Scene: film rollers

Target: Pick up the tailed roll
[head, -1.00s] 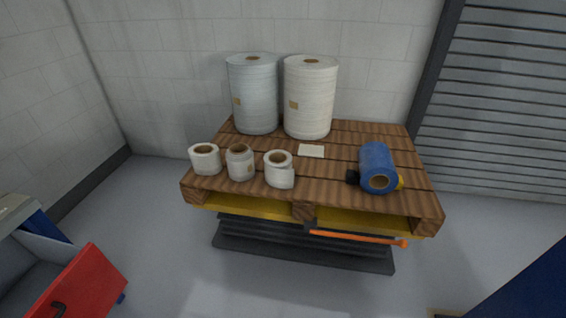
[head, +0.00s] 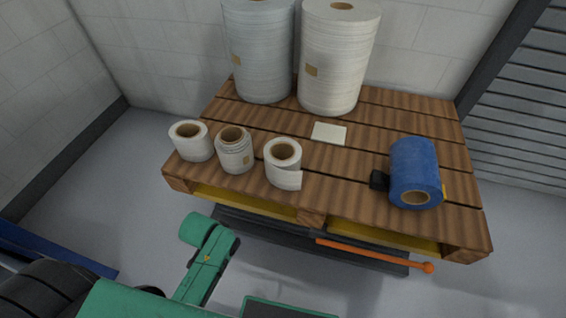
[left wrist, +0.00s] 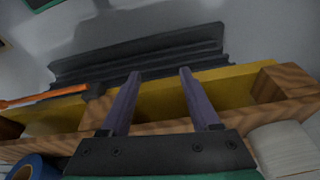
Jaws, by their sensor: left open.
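The tailed roll (head: 283,156) is a small white roll with a brown core. It stands on the wooden pallet (head: 370,180) near its front edge, with a loose flap of film at its lower right. It is the rightmost of three small white rolls. My left gripper (left wrist: 160,75) is open and empty in the left wrist view, its two purple fingers apart in front of the pallet's yellow and wooden edge. A white roll (left wrist: 285,152) shows at the lower right there; I cannot tell which one. My right gripper is not in view.
Two small rolls, one (head: 191,142) at the left and one (head: 235,150) in the middle, stand close by. Two tall rolls (head: 258,50) (head: 338,58) stand behind. A blue roll (head: 414,172) lies at right. A white card (head: 329,133) lies mid-pallet. An orange bar (head: 375,254) juts out below.

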